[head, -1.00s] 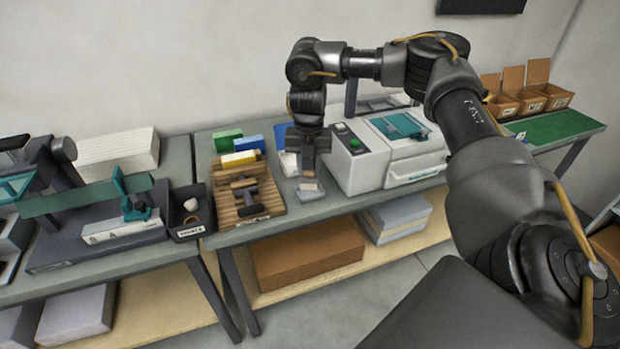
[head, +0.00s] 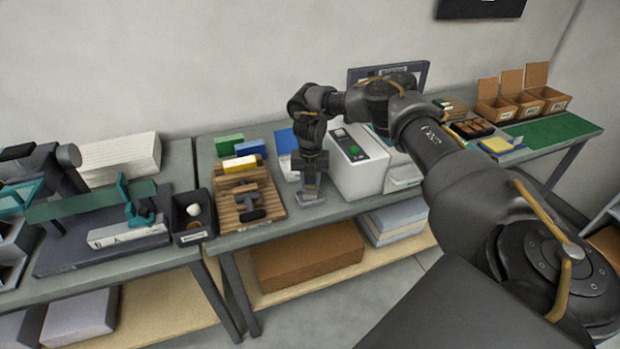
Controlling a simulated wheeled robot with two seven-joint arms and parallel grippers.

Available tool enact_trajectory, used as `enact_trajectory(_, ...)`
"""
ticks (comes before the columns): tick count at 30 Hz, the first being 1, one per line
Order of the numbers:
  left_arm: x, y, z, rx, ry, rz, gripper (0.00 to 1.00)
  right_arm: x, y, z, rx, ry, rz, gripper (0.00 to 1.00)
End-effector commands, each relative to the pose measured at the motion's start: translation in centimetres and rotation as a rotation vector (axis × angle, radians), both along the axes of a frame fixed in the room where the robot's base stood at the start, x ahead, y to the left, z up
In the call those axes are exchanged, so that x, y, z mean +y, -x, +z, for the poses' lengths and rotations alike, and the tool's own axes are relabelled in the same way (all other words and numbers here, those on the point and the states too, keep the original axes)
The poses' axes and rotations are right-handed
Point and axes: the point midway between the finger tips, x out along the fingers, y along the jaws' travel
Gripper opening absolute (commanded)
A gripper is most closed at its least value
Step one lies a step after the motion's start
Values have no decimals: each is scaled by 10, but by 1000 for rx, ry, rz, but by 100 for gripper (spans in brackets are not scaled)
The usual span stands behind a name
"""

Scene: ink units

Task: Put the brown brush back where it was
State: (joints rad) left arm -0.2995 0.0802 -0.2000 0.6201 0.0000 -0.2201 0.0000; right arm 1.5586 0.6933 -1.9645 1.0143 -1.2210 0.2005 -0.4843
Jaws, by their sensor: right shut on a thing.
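My right gripper (head: 310,198) is low over the middle table, between the wooden rack and the white machine. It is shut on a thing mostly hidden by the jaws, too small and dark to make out. I cannot tell whether that is the brown brush. The slatted wooden rack (head: 224,213) stands left of the gripper and bears dark-handled tools (head: 250,204). No brown brush stands out clearly elsewhere. My left gripper is not in view.
The white machine (head: 357,178) stands close right of the gripper. A dark labelled tray (head: 179,236) with a pale round thing is left of the rack. Green (head: 229,144), yellow (head: 240,163) and blue (head: 286,141) blocks stand behind. Brown boxes (head: 497,108) are far right.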

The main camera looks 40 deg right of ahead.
Motion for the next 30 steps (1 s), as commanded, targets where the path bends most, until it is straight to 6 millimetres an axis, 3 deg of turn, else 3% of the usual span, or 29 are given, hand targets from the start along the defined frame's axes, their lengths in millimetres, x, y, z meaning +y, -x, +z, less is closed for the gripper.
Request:
enact_trajectory(12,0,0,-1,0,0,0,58,0,0,-7,-1,0,-1,6)
enact_trajectory(13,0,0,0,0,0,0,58,0,0,-7,-1,0,-1,30)
enact_trajectory(18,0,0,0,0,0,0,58,0,0,-7,-1,1,-1,50)
enact_trajectory(30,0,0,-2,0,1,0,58,0,-1,3,-2,-1,-1,50)
